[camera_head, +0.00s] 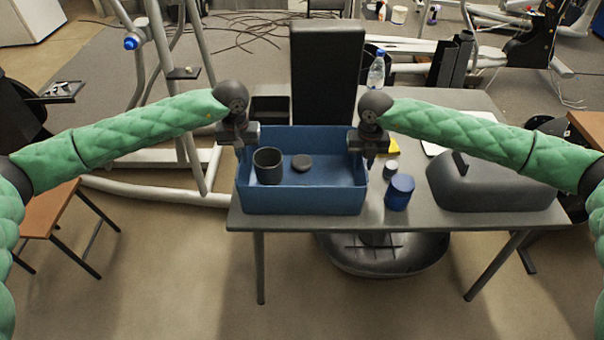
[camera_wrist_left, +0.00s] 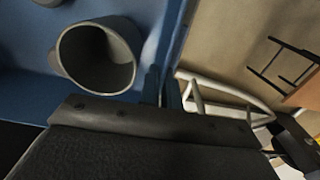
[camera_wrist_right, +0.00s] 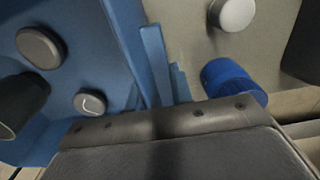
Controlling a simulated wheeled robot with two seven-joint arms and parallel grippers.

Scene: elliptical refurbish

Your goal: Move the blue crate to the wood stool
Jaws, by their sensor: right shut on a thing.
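The blue crate (camera_head: 300,198) stands on the grey table's left part. Inside are a dark cup (camera_head: 267,166) and a dark round lid-like piece (camera_head: 302,163); the right wrist view also shows a small round piece (camera_wrist_right: 90,102). My left gripper (camera_head: 240,148) is at the crate's left wall, its fingers beside the rim; its grip is unclear. My right gripper (camera_head: 369,158) is shut on the crate's right wall (camera_wrist_right: 122,40). A stool with a brown wooden top (camera_head: 50,215) stands at the far left, partly behind my left arm.
On the grey table (camera_head: 415,222), right of the crate, are a blue jar (camera_head: 399,192), a small grey-topped jar (camera_head: 390,169) and a dark domed case (camera_head: 495,185). A bottle (camera_head: 376,72) and dark chair back (camera_head: 327,75) are behind. White frame tubes (camera_head: 150,199) run between stool and table.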

